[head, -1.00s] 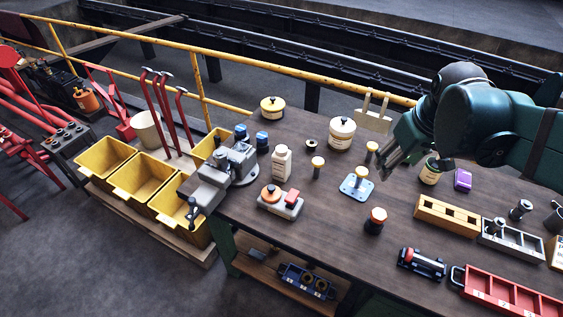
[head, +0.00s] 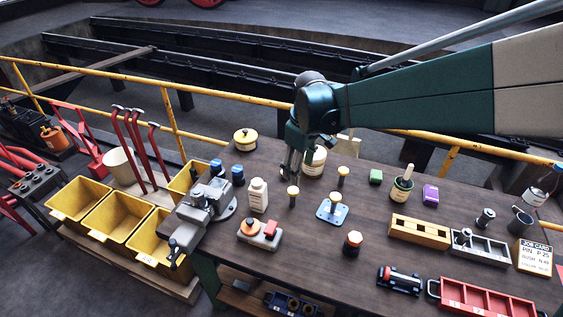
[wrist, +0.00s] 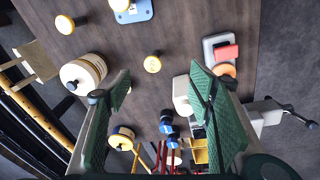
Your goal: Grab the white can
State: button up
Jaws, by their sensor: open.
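A white round can (head: 316,161) with a lid stands at the back of the wooden bench, partly hidden behind my gripper (head: 291,178) in the head view. In the wrist view the round can (wrist: 83,72) lies left of the left finger. A white bottle-like can (head: 258,196) with a narrow cap stands to the left of my gripper. In the wrist view this bottle-like can (wrist: 183,96) shows beside the right finger, which partly covers it. My gripper (wrist: 160,88) is open and empty, pointing down above the bench, apart from both.
A yellow-topped plunger (head: 293,192) stands close to my gripper. A blue plate (head: 325,216) with a yellow knob is to the right. A grey vise (head: 204,206) and a red-buttoned box (head: 252,242) are left and in front. A yellow rail (head: 225,144) runs behind the bench.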

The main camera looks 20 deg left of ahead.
aim_at(256, 182)
jog(key=a+f+n+p, duration=0.1)
jog(key=a+f, duration=0.1)
jog(key=a, duration=0.3)
jog(key=s+a+f+n+g+p, duration=0.1)
jog(key=a+f, duration=0.2)
jog(key=a, duration=0.2)
jog(key=a+f+n+p, duration=0.1)
jog(key=a+f+n, duration=0.1)
jog(key=a, duration=0.4)
jog(key=shift+s+f+h, duration=0.15)
jog(key=shift+s+h, duration=0.15)
jog(key=shift+h, duration=0.1)
jog(key=shift+d+f, duration=0.1)
jog(key=shift+f, duration=1.2)
jog(key=shift+w+d+f+p, duration=0.1)
jog(key=shift+f+p, duration=0.1)
jog(key=shift+f, duration=1.1)
jog(key=shift+w+f+p, duration=0.1)
jog(key=shift+f+p, duration=0.05)
jog(key=shift+f, duration=1.15)
jog(key=c, duration=1.2)
